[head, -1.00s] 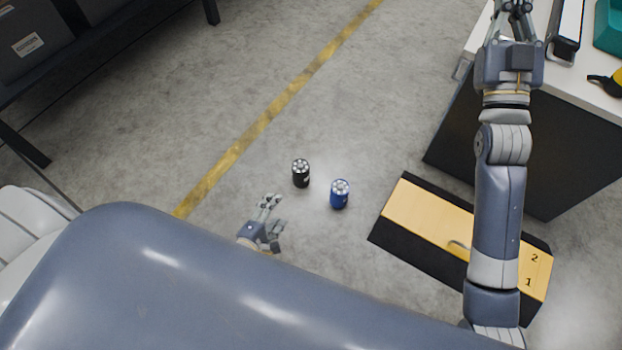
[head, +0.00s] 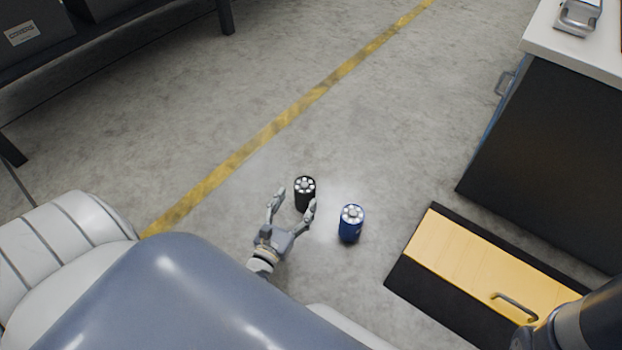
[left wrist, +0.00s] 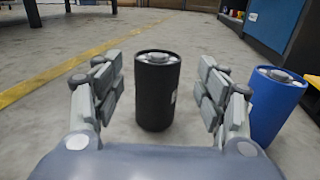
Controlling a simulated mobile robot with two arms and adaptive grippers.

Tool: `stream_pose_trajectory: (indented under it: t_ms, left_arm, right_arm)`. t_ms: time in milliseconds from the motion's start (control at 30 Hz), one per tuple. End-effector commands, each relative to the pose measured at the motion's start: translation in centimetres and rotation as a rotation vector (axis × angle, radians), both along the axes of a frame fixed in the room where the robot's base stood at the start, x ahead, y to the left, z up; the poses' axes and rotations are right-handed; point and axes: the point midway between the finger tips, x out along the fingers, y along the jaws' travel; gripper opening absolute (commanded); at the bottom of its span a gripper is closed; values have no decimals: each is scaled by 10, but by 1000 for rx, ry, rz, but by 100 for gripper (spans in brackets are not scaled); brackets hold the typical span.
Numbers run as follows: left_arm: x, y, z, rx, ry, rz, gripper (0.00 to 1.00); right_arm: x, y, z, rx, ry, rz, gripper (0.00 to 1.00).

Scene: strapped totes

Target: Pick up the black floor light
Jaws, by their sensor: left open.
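The black floor light (head: 304,195) is a small upright cylinder with pale round lamps on its top, standing on the concrete floor. In the left wrist view the black light (left wrist: 158,95) stands upright between and just beyond the fingers. My left gripper (head: 293,202) is open, its two fingers spread on either side of the near part of the black light. In the left wrist view the left gripper (left wrist: 160,95) shows a gap between each finger and the light. My right gripper is out of view.
A blue floor light (head: 351,224) stands close on the right, and in the left wrist view it (left wrist: 275,105) is just outside the right finger. A yellow and black step box (head: 480,262) and a dark cabinet (head: 555,150) are further right. Floor to the left is clear.

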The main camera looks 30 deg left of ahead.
Motion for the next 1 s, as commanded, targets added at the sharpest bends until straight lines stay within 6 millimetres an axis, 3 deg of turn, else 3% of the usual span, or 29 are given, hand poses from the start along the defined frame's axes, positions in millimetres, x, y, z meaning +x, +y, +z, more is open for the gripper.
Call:
stream_pose_trajectory:
  t_ms: [300, 567, 800, 1000]
  left_arm:
    - [46, 7, -2, -6, -6, 2, 66]
    - [64, 11, -4, -5, -5, 1, 66]
    - [94, 17, -7, -5, -7, 1, 66]
    - [105, 19, -5, -5, -3, 2, 66]
  right_arm:
    - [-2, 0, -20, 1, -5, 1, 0]
    - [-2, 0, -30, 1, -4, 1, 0]
    - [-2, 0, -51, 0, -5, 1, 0]
    - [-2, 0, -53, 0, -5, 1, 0]
